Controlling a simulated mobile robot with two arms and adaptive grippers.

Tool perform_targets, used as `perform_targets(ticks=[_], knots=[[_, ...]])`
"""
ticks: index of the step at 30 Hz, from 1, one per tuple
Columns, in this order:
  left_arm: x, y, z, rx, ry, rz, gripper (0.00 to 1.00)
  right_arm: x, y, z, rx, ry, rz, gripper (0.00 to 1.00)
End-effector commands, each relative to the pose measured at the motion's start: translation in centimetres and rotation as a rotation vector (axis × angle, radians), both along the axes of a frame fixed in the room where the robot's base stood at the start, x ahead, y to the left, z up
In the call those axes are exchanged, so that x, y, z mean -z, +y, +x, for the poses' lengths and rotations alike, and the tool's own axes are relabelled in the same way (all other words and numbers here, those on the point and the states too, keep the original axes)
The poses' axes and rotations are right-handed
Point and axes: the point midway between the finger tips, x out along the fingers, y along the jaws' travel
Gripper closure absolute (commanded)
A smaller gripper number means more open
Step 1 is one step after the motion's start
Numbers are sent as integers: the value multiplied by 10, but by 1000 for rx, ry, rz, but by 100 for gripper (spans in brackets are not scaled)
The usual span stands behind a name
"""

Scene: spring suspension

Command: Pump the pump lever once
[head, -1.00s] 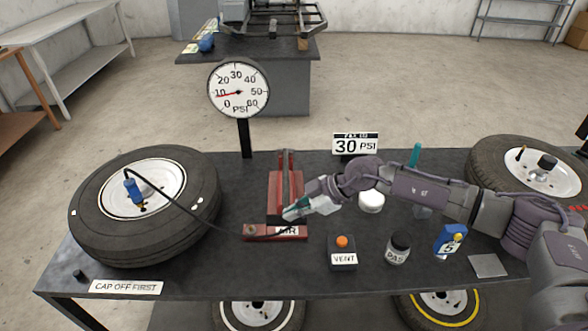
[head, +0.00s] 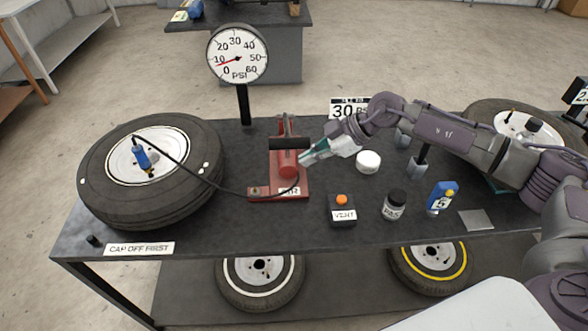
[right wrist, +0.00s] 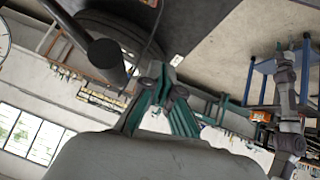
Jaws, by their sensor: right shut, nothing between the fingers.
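The red pump (head: 302,180) with the "AIR" label stands on the black table. Its lever has a black crossbar handle (head: 289,143), which shows above the red body, in front of the rear posts. My right gripper (head: 304,160) is just right of the handle, with its teal fingers shut and empty. In the right wrist view the fingertips (right wrist: 165,75) are together, and the dark handle (right wrist: 105,58) lies to their left, apart from them. The gauge (head: 237,54) needle points near 10 PSI. My left gripper is not in view.
A hose runs from the pump to the blue chuck (head: 141,157) on the left wheel (head: 95,185). The vent box (head: 341,211), a dark jar (head: 394,204), a white-lidded jar (head: 368,162) and a blue gauge (head: 441,198) stand right of the pump.

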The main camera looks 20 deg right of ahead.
Motion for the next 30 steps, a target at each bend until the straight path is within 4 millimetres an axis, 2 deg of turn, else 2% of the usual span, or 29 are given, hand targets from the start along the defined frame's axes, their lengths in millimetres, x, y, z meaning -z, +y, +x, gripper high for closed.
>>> perform_targets(ticks=[3,6,9,12,20,30], knots=[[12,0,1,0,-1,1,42,-13,-16,-7,3,-4,-2,100],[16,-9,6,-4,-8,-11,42,-25,-25,-11,3,-4,-1,100],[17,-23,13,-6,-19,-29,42,-33,-31,-15,1,-4,0,100],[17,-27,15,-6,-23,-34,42,-37,-33,-16,1,-4,0,100],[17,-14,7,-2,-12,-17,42,-39,-34,-17,1,-3,1,100],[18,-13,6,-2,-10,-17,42,-39,-34,-17,2,-4,1,100]])
